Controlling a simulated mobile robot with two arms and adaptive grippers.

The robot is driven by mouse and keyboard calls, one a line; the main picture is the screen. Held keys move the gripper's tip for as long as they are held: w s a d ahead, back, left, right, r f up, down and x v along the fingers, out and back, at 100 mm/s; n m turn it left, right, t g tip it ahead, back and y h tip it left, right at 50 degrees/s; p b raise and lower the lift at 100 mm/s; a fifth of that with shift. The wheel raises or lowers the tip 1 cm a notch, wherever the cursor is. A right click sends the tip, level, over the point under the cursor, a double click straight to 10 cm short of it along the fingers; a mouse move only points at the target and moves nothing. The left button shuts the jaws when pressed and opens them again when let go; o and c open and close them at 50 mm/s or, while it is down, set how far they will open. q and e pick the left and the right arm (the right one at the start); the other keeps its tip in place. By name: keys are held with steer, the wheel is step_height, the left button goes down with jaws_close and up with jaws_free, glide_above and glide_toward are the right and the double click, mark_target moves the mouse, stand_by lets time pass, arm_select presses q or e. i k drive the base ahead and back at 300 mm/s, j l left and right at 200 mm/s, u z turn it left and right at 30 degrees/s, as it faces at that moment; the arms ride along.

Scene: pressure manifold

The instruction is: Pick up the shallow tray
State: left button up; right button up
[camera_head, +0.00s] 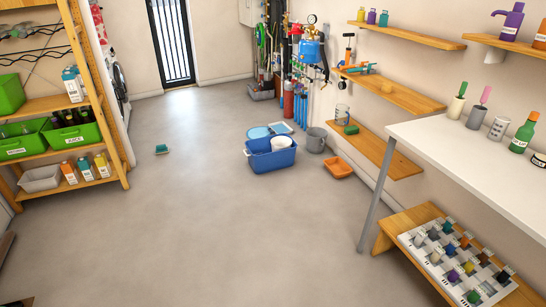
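An orange shallow tray (338,169) lies on the floor right of the middle, next to the wall side. It looks empty. A blue tub (272,160) stands just left of it with white round containers inside. Light blue flat pieces (259,133) show behind the tub, partly hidden by it; I cannot tell whether they are trays or lids. Neither of my grippers shows in the head view.
A grey bucket (316,140) stands behind the orange tray. Wooden wall shelves (376,152), a white table (470,150) and a low bench with a white labelled board (455,262) line the right. A wooden rack (70,188) with green bins stands left. A small green item (162,149) lies on otherwise clear mid-floor.

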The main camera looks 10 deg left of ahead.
mark_target(281, 127)
steer(key=i+j+u, duration=0.3)
steer(key=i, duration=0.2)
steer(key=i+j+u, duration=0.3)
steer(key=i, duration=0.25)
steer(key=i+u, duration=0.35)
steer(key=i, duration=1.4)
steer(key=i+z, duration=0.1)
steer(key=i, duration=1.15)
steer(key=i+j, duration=0.15)
steer(key=i, duration=1.05)
steer(key=i+l+z, duration=0.1)
steer(key=i+z, duration=0.2)
steer(key=i, duration=0.35)
steer(key=i+z, duration=0.35)
steer(key=i, duration=0.25)
steer(key=i+j+z, duration=0.3)
steer(key=i, duration=0.35)
steer(key=i+z, duration=0.4)
steer(key=i+j+z, duration=0.15)
steer(key=z, duration=0.25)
steer(key=i+j+z, duration=0.25)
steer(key=z, duration=0.15)
steer(key=i+j+z, duration=0.5)
steer(key=j+z, duration=0.15)
steer(key=z, duration=0.2)
